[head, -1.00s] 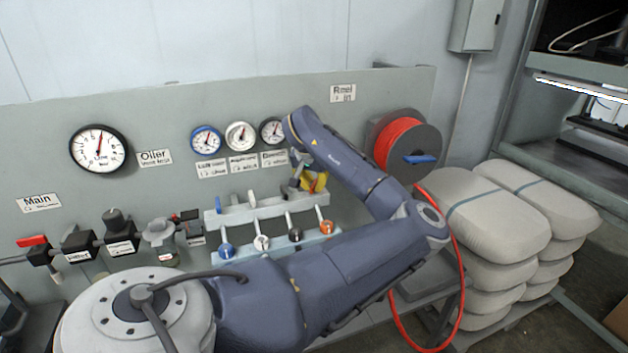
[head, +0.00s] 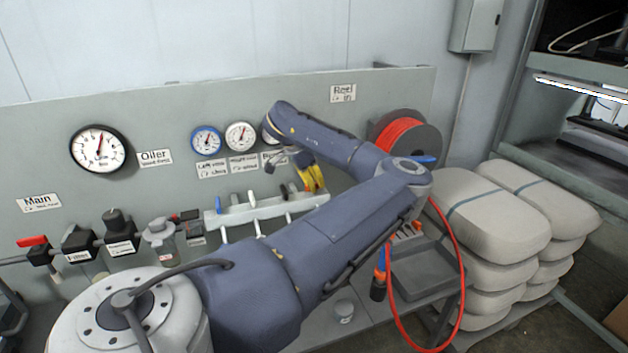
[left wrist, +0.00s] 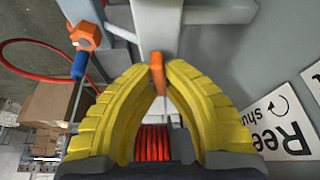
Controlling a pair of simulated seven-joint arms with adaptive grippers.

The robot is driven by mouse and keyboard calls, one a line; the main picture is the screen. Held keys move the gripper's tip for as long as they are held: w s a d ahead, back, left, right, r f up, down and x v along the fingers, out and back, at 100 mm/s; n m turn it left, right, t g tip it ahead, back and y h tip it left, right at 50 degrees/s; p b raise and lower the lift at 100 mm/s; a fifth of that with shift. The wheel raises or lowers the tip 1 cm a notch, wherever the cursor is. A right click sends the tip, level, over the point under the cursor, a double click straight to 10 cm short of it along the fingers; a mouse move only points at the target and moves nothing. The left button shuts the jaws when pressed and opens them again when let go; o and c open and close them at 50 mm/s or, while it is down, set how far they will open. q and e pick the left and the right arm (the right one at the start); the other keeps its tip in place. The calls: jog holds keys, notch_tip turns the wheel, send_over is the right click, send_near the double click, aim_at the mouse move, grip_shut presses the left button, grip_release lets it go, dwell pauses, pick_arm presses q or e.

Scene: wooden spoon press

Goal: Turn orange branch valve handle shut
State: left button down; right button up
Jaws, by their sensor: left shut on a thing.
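The orange branch valve handle (left wrist: 157,72) is upright between my left gripper's yellow fingertips in the left wrist view. My left gripper (left wrist: 164,70) is shut on it. In the head view, my left gripper (head: 316,185) is at the right end of the pale branch manifold (head: 262,211), with its yellow fingers pointing down. The fingers and arm hide most of the orange handle there. My right gripper is not in view.
The blue (head: 218,204), white (head: 251,199) and black (head: 284,193) branch handles stand along the manifold to the left. The hose reel (head: 425,140) is on the right, its red hose hanging beside stacked sacks (head: 490,215).

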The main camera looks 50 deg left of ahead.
pick_arm(q)
jog(key=shift+m, duration=0.6)
jog(key=c, duration=1.5)
grip_release()
jog(key=shift+o, duration=0.2)
jog(key=shift+r, duration=0.15)
jog(key=v, duration=1.1)
jog(key=shift+a+r, duration=0.25)
jog(key=shift+r, duration=0.1)
